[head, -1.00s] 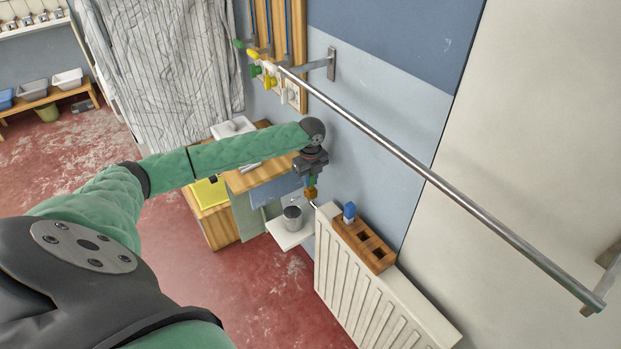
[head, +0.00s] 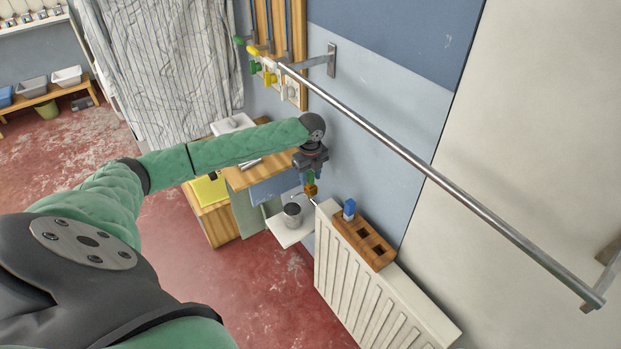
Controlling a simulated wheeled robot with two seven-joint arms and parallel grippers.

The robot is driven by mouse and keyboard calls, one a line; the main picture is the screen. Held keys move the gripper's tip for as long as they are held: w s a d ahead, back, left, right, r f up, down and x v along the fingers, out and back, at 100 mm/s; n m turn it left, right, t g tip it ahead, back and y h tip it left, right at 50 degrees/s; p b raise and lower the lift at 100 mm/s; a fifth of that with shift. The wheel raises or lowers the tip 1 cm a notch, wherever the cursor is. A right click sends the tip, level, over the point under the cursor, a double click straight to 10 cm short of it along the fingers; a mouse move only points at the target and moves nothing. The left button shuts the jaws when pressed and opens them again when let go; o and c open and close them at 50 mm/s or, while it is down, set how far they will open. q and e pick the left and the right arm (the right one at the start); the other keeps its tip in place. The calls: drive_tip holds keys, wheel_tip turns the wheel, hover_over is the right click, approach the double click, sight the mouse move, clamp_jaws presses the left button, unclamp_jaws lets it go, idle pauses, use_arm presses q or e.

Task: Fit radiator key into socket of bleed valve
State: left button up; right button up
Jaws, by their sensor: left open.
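My right gripper is not in view.
A wooden block (head: 365,243) with square holes and a blue piece (head: 349,209) stands on the radiator top. A white shelf (head: 290,236) holds a grey cup (head: 292,215) left of the valve. A long metal rail (head: 430,178) crosses at right.

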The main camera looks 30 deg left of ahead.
use_arm(q)
wheel_tip(320, 180, up, 10)
drive_tip(key=shift+b, duration=1.25)
drive_tip(key=shift+r, duration=0.7)
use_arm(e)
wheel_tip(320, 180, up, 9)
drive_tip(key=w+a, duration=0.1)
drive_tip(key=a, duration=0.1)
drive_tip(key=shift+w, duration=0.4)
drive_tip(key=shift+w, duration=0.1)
use_arm(q)
drive_tip(key=shift+f, duration=0.1)
